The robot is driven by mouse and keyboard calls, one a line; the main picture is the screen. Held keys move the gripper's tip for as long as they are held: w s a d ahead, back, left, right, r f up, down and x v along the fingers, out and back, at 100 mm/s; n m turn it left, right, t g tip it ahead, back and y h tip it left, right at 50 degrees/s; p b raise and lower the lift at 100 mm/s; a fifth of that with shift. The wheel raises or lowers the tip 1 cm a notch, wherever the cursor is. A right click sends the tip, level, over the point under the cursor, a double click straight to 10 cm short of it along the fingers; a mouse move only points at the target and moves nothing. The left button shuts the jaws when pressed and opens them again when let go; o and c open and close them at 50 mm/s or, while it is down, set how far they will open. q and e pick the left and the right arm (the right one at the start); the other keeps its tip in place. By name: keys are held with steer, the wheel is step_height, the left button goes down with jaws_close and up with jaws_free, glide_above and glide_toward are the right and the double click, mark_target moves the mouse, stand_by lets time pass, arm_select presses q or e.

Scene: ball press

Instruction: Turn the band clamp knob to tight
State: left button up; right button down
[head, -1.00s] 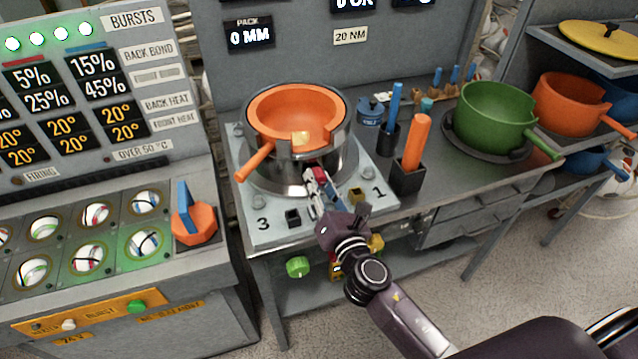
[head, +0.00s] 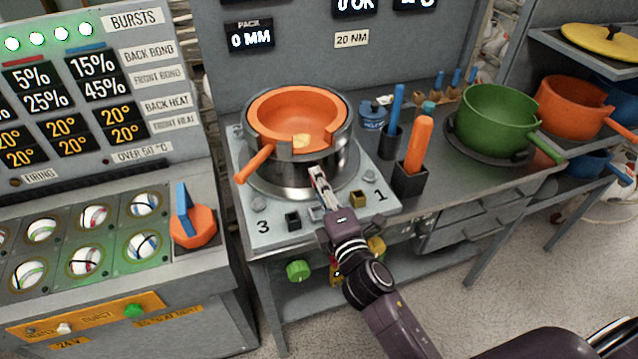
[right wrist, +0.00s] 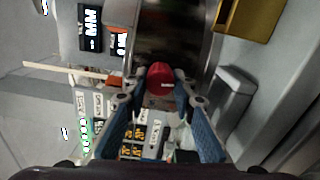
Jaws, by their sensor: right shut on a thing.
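The band clamp is a shiny steel band (head: 270,160) around the orange pot (head: 258,104) on the press plate. Its red knob (right wrist: 160,77) sits at the front of the band, between my right fingertips in the right wrist view. My right gripper (head: 316,174) reaches it from the front and is shut on it; the fingers (right wrist: 160,90) flank the knob on both sides. In the head view the fingers mostly hide the knob. Any marking for tight or loose is not readable. My left gripper is not in view.
The grey press plate (head: 262,231) carries small square blocks near its front edge. The pot's orange handle (head: 254,164) sticks out at the left. Orange and blue tools stand in dark holders (head: 411,183) at the right. A green pot (head: 496,120) stands further right.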

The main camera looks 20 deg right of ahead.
steer(key=shift+m, duration=0.7)
steer(key=c, duration=1.6)
jaws_free()
steer(key=shift+d, duration=0.1)
